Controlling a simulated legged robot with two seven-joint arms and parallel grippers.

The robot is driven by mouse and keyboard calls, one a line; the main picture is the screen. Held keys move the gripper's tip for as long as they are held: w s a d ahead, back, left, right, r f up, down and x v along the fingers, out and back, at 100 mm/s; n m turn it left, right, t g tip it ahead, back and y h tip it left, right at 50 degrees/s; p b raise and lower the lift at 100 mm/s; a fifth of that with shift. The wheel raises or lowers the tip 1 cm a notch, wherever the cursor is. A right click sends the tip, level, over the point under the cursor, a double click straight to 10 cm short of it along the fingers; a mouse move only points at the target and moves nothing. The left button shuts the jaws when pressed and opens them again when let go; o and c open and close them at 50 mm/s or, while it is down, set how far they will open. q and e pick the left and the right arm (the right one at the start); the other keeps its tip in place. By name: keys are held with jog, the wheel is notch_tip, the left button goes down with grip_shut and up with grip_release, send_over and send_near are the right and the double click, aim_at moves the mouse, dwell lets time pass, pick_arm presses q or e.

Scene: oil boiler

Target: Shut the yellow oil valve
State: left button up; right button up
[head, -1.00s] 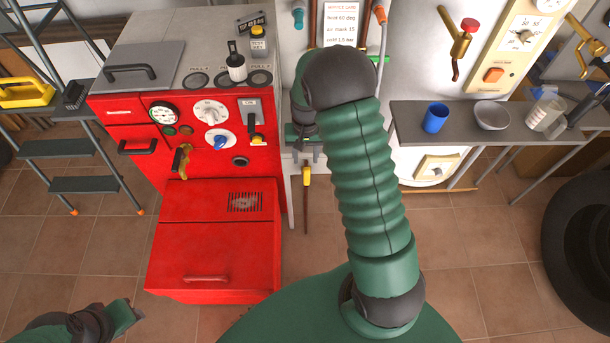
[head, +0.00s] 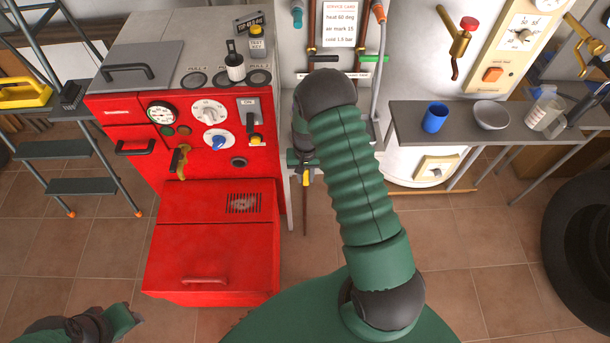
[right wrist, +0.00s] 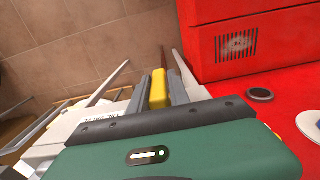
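The oil valve's yellow handle (head: 305,179) hangs upright beside the boiler's right side, above a thin brown pipe. My right gripper (head: 304,172) is at the handle, partly hidden by my own forearm. In the right wrist view the yellow handle (right wrist: 158,90) stands between the two grey fingers of my right gripper (right wrist: 160,88). The fingers are close on both sides of it; whether they touch it I cannot tell. My left gripper (head: 128,318) is low at the left, away from the valve, and its finger opening is unclear.
The red boiler (head: 215,250) stands just left of the valve, with gauges and knobs on its front. A grey shelf (head: 410,118) with a blue cup (head: 435,118) and a bowl (head: 491,115) is at right. A stepladder (head: 85,185) stands at far left.

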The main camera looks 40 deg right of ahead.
jog(key=shift+d, duration=0.2)
grip_shut()
jog(key=shift+w, duration=0.1)
dwell(0.7)
